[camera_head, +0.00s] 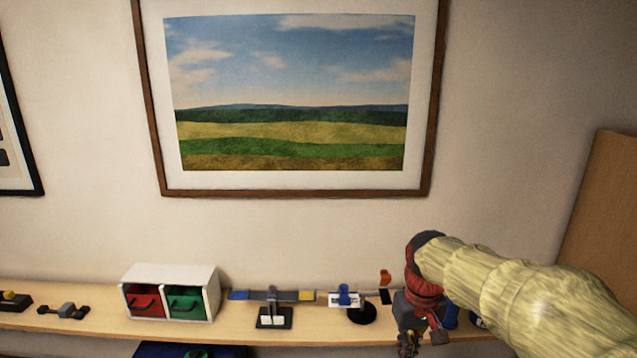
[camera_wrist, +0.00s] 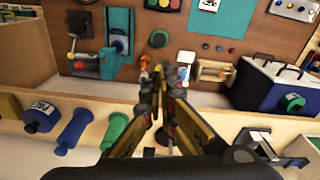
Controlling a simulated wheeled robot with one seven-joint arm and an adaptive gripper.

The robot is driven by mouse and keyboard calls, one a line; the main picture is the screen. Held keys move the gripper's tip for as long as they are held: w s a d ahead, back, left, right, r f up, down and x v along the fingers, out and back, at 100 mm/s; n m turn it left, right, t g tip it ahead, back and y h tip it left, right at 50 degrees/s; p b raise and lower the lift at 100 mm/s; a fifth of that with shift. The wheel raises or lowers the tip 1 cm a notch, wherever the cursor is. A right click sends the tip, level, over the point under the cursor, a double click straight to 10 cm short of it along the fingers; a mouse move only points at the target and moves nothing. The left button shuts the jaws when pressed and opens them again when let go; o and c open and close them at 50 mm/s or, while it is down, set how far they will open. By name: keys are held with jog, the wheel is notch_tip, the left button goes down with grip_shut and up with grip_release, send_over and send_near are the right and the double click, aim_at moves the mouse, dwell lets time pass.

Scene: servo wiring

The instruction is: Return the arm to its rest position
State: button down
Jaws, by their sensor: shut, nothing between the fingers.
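My arm (camera_head: 480,275), in a pale yellow sleeve, reaches in from the right edge of the head view. Its red and dark wrist hangs down in front of the shelf's right part. My gripper (camera_head: 408,345) points down at the bottom of that view, where its fingers are small and hard to make out. In the wrist view my gripper (camera_wrist: 163,88) shows large in the middle, its dark and yellow fingers converging. It is shut and holds nothing.
In the head view a wooden shelf (camera_head: 85,335) bears a white cabinet (camera_head: 172,274) with red and green drawers, and a balance-like stand (camera_head: 273,310). In the wrist view blue and green cylinders (camera_wrist: 73,130) lie left of the fingers; a blue box (camera_wrist: 270,88) stands right.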

jog(key=s+f+m+t+b, duration=0.2)
jog(key=s+f+t+b, duration=0.2)
jog(key=s+f+b, duration=1.7)
jog(key=f+b, duration=0.1)
jog(key=b, duration=0.3)
jog(key=shift+s+t, duration=0.3)
jog(key=shift+s, duration=0.1)
